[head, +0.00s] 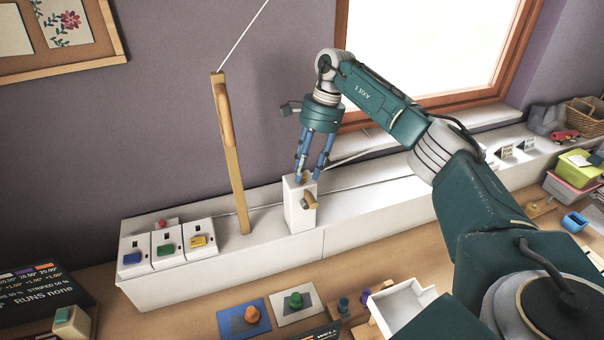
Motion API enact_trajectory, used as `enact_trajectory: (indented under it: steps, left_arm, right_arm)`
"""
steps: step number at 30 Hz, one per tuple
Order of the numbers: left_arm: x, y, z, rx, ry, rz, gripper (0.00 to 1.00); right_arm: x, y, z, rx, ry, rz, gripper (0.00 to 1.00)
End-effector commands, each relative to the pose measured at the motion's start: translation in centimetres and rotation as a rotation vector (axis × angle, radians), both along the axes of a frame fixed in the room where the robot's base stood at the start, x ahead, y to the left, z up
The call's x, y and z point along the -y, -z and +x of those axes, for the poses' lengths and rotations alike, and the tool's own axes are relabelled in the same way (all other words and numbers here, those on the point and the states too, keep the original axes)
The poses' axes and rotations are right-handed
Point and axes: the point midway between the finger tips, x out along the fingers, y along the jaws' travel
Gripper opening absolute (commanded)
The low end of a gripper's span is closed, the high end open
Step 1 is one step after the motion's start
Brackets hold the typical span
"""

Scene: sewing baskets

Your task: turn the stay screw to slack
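A white block (298,216) stands upright on the white ledge. A small brass-coloured piece (303,177), which looks like the stay screw, sits on its top. A brass and grey knob (309,203) sticks out of its front face. My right gripper (308,179) points down over the block's top. Its two blue fingers are apart, one near each side of the top piece, with a gap on the right. Contact is too small to tell. A wooden pole (232,165) leans slightly to the left of the block, with a pale cord from its top. My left gripper is not in view.
White switch boxes with coloured buttons (166,246) stand on the ledge (262,254) at left. Coloured knobs on plates (294,302) and a white tray (402,304) are on the wooden table below. A window (430,45) is behind my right arm.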

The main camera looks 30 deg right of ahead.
Motion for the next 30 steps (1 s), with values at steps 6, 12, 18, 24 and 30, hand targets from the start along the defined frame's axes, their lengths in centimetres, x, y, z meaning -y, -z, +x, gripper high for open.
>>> enact_trajectory:
  steps: [6,12,18,24,30]
  left_arm:
    - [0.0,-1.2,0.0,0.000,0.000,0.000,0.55]
    - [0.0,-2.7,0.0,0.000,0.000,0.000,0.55]
    - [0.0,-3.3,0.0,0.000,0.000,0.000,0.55]
    - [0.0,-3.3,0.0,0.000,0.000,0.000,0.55]
    - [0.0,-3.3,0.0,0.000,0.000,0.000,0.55]
  right_arm:
    - [0.0,-1.8,0.1,0.003,0.001,0.001,0.38]
    - [0.0,-3.9,0.1,0.004,0.001,0.001,0.38]
    - [0.0,-5.6,0.1,0.004,0.001,0.002,0.38]
    - [0.0,-6.1,0.1,0.003,0.002,0.001,0.38]
    - [0.0,-6.1,0.1,0.003,0.001,0.001,0.38]
